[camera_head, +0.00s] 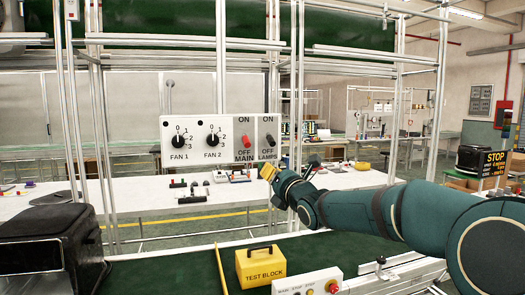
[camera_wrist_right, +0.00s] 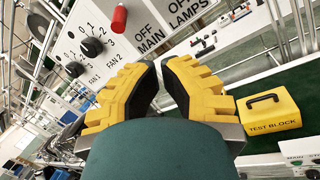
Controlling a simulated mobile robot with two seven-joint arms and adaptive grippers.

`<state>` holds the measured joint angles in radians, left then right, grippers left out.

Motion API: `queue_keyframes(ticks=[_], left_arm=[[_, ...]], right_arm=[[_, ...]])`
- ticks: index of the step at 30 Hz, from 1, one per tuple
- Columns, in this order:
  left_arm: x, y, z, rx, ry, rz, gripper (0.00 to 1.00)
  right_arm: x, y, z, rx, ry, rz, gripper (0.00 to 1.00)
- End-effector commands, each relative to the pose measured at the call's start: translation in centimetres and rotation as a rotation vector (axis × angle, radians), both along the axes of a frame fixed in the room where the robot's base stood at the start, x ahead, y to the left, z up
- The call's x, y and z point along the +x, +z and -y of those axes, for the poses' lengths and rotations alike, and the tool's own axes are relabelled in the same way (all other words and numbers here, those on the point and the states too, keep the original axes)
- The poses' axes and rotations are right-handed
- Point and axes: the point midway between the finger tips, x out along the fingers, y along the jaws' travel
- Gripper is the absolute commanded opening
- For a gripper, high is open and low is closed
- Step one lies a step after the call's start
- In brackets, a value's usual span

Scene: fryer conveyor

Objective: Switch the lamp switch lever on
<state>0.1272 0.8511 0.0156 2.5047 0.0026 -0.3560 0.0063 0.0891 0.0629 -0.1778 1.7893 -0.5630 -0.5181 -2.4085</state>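The grey switch panel (camera_head: 220,143) hangs in the middle of the head view. The lamp switch lever (camera_head: 270,140) is small and dark, at the panel's right end, low and just above its OFF label. It does not show in the right wrist view, where the LAMPS label (camera_wrist_right: 190,14) is at the top edge. My right gripper (camera_head: 266,172) is just below the panel's lower right corner, apart from the lever. In the right wrist view its yellow fingers (camera_wrist_right: 159,66) are nearly together at the tips, with nothing between them. My left gripper is not in view.
The red MAIN lever (camera_head: 247,142) is close left of the lamp lever. Two black fan knobs (camera_head: 212,139) sit farther left. A yellow test block (camera_head: 262,264) and a button box (camera_head: 307,283) stand below. Metal uprights (camera_head: 301,100) rise just right of the panel.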

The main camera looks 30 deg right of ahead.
Motion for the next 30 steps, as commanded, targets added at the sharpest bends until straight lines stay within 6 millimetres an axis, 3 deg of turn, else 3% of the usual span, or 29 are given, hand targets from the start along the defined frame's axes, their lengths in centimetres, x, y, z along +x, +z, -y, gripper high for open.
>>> queue_keyframes(ticks=[11, 27, 30], left_arm=[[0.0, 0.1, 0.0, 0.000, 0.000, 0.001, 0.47], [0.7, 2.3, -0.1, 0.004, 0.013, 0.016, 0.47], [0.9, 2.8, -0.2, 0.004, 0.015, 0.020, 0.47]], right_arm=[[0.6, 0.0, 0.0, 0.003, 0.001, -0.002, 0.00], [9.3, 1.4, 0.5, 0.004, 0.000, -0.003, 0.00], [9.7, 2.2, 0.9, 0.005, -0.002, 0.002, 0.00]])
